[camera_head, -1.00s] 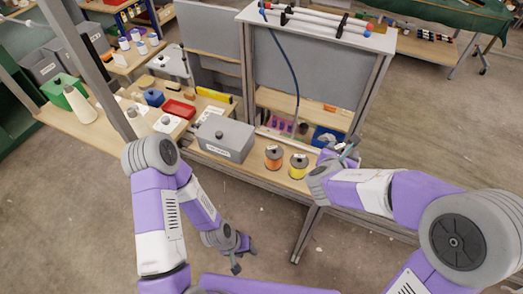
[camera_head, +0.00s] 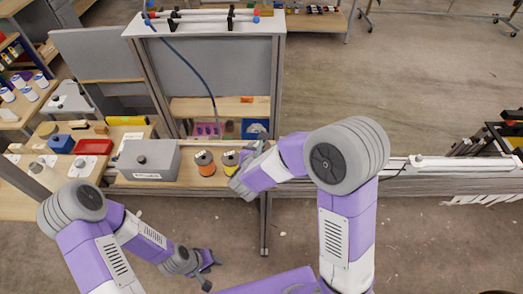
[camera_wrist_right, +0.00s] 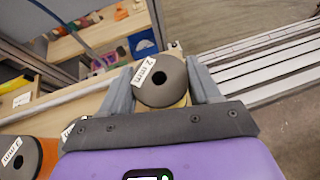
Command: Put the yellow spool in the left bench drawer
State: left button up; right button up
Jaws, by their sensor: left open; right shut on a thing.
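A yellow spool (camera_head: 231,159) with a dark top stands on the bench beside an orange spool (camera_head: 205,163). My right gripper (camera_head: 257,150) is just right of the yellow one in the head view. In the right wrist view its fingers (camera_wrist_right: 163,82) are shut on a grey-topped, labelled spool (camera_wrist_right: 160,78); only a yellowish strip of its side shows. The orange spool (camera_wrist_right: 20,157) is at the lower left there, and a label between them is mostly hidden by my gripper. My left gripper (camera_head: 208,267) is open and empty, below the bench front. I cannot make out a bench drawer.
A grey lidded box (camera_head: 148,160) stands left of the spools. Further left are a red tray (camera_head: 94,147) and a blue box (camera_head: 61,144). A grey upright panel (camera_head: 215,65) and a blue bin (camera_head: 255,128) are behind.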

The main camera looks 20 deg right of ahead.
jog(key=shift+f, duration=0.3)
jog(key=shift+f, duration=0.15)
jog(key=o, duration=1.1)
